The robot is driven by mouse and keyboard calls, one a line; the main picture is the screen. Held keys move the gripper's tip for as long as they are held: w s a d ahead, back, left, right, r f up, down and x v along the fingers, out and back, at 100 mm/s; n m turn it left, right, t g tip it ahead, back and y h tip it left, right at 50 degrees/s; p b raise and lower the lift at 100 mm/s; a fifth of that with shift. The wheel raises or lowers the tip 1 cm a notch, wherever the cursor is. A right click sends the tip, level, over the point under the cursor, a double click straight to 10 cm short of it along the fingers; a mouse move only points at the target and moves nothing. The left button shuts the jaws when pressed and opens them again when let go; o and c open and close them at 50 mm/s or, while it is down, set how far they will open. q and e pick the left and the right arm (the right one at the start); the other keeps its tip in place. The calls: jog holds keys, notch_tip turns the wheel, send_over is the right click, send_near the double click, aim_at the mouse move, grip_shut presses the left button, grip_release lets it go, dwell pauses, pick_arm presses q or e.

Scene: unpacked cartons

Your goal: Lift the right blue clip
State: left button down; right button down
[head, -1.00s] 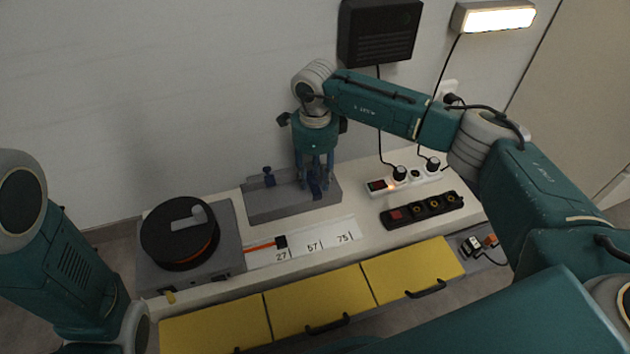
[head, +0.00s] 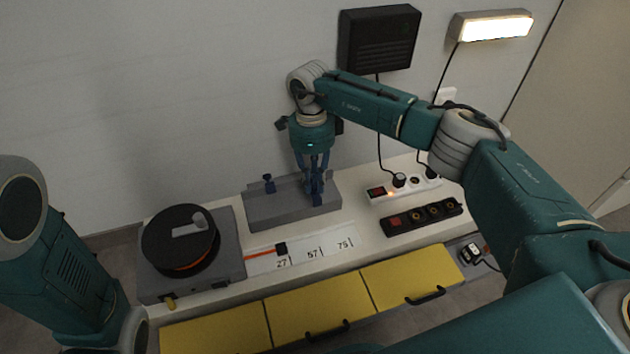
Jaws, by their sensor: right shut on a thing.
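The right blue clip (head: 316,197) is on the right part of the grey block (head: 265,216) on the white table. My right gripper (head: 316,184) points down over that end of the block and is shut on the right blue clip. The fingers partly hide the clip, and I cannot tell whether it is clear of the block.
A black reel (head: 160,232) on a grey base stands at the left, with an orange strip (head: 262,252) reaching over a numbered scale (head: 330,241). A white power strip (head: 405,187) and a black one (head: 437,212) lie to the right. Yellow drawers (head: 318,306) line the front.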

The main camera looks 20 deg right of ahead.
aim_at(314, 185)
jog(key=shift+w+g+b, duration=0.35)
jog(key=shift+g+b, duration=0.05)
jog(key=shift+b, duration=0.05)
jog(key=shift+w+r+g+b, duration=0.1)
jog(key=shift+r+g+b, duration=0.2)
jog(key=shift+g, duration=0.1)
jog(key=shift+r, duration=0.1)
jog(key=c, duration=1.7)
grip_release()
jog(key=shift+o, duration=0.2)
jog(key=s+v, duration=0.2)
jog(key=v, duration=0.7)
jog(key=shift+r, duration=0.65)
